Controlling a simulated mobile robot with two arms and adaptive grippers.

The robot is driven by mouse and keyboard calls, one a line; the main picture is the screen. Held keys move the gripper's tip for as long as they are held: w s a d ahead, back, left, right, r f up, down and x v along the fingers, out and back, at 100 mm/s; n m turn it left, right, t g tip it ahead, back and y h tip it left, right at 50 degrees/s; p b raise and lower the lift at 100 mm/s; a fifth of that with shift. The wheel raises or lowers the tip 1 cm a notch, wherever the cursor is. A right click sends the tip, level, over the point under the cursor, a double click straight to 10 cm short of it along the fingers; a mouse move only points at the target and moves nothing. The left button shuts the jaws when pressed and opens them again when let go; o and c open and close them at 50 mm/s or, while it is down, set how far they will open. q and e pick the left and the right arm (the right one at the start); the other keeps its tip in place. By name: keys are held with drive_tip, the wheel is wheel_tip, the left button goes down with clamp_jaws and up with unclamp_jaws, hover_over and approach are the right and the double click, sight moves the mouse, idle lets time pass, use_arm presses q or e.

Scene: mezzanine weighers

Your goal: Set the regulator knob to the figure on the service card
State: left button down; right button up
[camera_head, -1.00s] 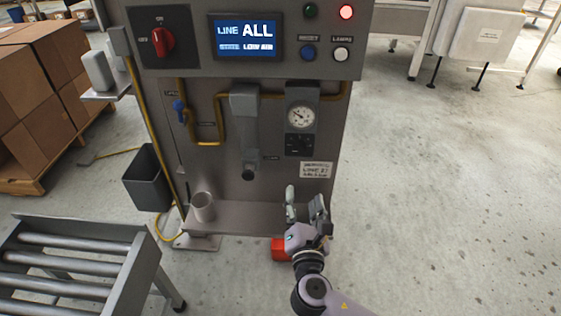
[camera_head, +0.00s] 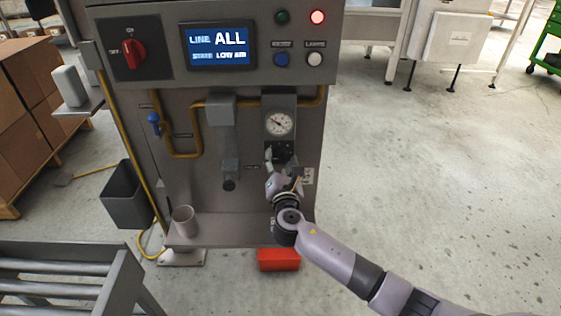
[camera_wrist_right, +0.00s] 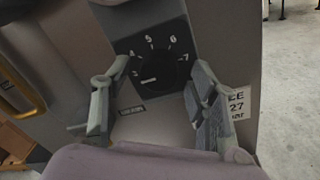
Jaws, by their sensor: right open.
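In the head view the gripper (camera_head: 281,168) covers part of the knob block (camera_head: 282,105). The pressure gauge (camera_head: 278,123) sits above the knob. A white card (camera_head: 307,176), partly hidden behind the gripper, also shows in the wrist view (camera_wrist_right: 238,104); its text reads only in part.
The panel has a screen (camera_head: 217,46) reading "LINE ALL" and "LOW AIR", a red switch (camera_head: 132,53) and a lit red lamp (camera_head: 317,17). A blue valve (camera_head: 154,118) is at left. A grey cup (camera_head: 185,221) stands on the ledge. A red box (camera_head: 278,260) is on the floor.

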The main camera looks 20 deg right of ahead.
drive_tip(key=shift+w+d, duration=0.1)
drive_tip(key=shift+w, duration=0.2)
drive_tip(key=shift+c, duration=0.5)
drive_tip(key=c, duration=1.1)
